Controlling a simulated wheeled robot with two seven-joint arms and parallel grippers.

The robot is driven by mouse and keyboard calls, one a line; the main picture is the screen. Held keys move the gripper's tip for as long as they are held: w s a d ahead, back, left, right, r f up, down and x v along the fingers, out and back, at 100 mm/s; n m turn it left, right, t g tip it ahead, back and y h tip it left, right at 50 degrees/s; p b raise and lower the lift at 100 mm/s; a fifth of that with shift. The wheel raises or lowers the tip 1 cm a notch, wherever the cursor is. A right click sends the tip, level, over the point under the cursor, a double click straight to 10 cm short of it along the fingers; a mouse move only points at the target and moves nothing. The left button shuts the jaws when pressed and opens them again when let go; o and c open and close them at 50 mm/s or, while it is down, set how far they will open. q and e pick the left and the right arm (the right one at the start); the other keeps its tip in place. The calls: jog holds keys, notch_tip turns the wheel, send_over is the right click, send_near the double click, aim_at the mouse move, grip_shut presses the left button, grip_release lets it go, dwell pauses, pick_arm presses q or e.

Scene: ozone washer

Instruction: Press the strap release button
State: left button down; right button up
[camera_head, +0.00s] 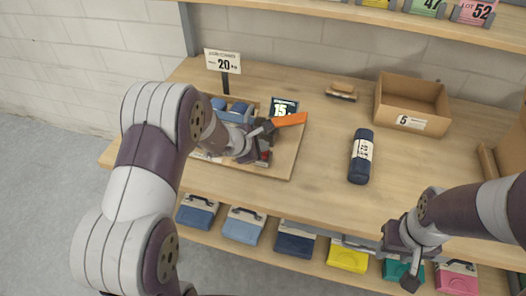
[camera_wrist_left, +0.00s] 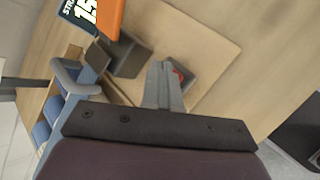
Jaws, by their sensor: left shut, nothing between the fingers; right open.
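The strap station is a wooden board (camera_head: 283,163) on the bench, with a dark block (camera_wrist_left: 128,57) and an orange lever (camera_head: 290,119) on it. A small red button (camera_wrist_left: 178,73) shows at the fingertips in the left wrist view, partly hidden by them. A red spot, likely the same button, shows in the head view (camera_head: 265,157). My left gripper (camera_head: 259,153) is shut and empty over the board; its fingers show in the left wrist view (camera_wrist_left: 164,70). I cannot tell whether they touch the button. My right gripper (camera_head: 405,262) is open and empty at the bench's front edge.
A "STRAP 15" sign (camera_head: 284,107) stands behind the lever. Blue items (camera_head: 236,109) sit at the board's back left. A dark blue roll (camera_head: 360,158) and a cardboard box (camera_head: 412,100) are to the right. Several coloured cases (camera_head: 243,225) line the lower shelf.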

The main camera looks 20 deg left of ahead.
pick_arm(q)
jog(key=shift+f+b, duration=0.35)
jog(key=shift+b, duration=0.05)
jog(key=shift+r, duration=0.1)
dwell(0.5)
jog(key=shift+r+p, duration=0.75)
jog(key=shift+r, duration=0.2)
notch_tip(320, 180, up, 5)
jog(key=p, duration=0.3)
jog(key=shift+p, duration=0.35)
